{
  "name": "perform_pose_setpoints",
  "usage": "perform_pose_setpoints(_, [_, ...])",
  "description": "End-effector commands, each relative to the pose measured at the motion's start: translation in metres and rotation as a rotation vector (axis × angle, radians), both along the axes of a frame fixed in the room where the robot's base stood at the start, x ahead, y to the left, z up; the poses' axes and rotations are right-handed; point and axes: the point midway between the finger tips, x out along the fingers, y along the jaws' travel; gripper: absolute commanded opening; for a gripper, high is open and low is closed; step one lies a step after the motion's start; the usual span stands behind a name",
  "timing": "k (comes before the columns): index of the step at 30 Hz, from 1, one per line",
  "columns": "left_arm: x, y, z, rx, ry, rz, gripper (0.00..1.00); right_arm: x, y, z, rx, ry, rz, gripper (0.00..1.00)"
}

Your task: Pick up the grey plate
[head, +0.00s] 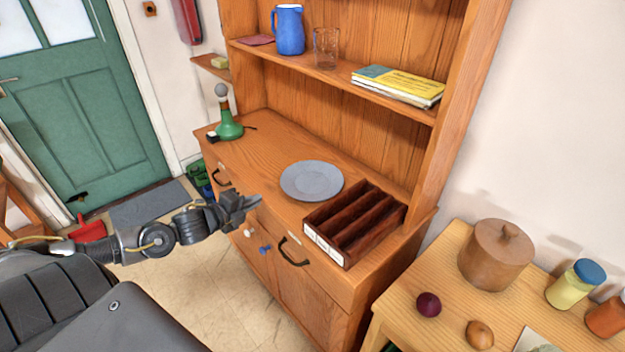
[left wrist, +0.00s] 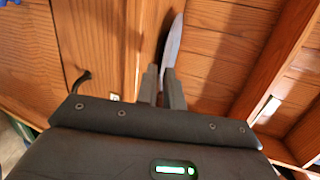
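The grey plate (head: 312,181) is round and lies flat on the wooden dresser's worktop, left of a dark divided tray. My left gripper (head: 250,203) is at the dresser's front edge, left of the plate and apart from it. My right gripper is in neither view.
The dark divided tray (head: 356,222) stands close to the plate's right. A green lamp (head: 228,118) stands at the worktop's left end. A shelf above holds a blue jug (head: 289,30), a glass (head: 326,48) and books (head: 398,85). The worktop between lamp and plate is mostly clear.

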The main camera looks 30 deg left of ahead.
Motion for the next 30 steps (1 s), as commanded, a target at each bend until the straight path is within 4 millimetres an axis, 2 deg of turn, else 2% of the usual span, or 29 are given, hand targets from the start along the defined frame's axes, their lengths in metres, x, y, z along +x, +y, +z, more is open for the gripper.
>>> perform_pose_setpoints(2, [0.0,-0.006,0.009,0.015,-0.01,-0.022,0.09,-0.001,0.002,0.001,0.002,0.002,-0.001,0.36])
perform_pose_setpoints(5, [0.001,-0.007,0.01,0.018,-0.013,-0.027,0.09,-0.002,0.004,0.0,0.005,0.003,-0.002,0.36])
perform_pose_setpoints(8, [0.006,-0.007,0.009,0.016,-0.014,-0.023,0.09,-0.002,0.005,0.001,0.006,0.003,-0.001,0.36])
perform_pose_setpoints(18, [0.046,-0.012,-0.003,0.014,-0.015,-0.022,0.09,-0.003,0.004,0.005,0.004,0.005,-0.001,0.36])
perform_pose_setpoints(30, [0.061,-0.016,-0.007,0.013,-0.013,-0.022,0.09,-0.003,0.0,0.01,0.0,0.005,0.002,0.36])
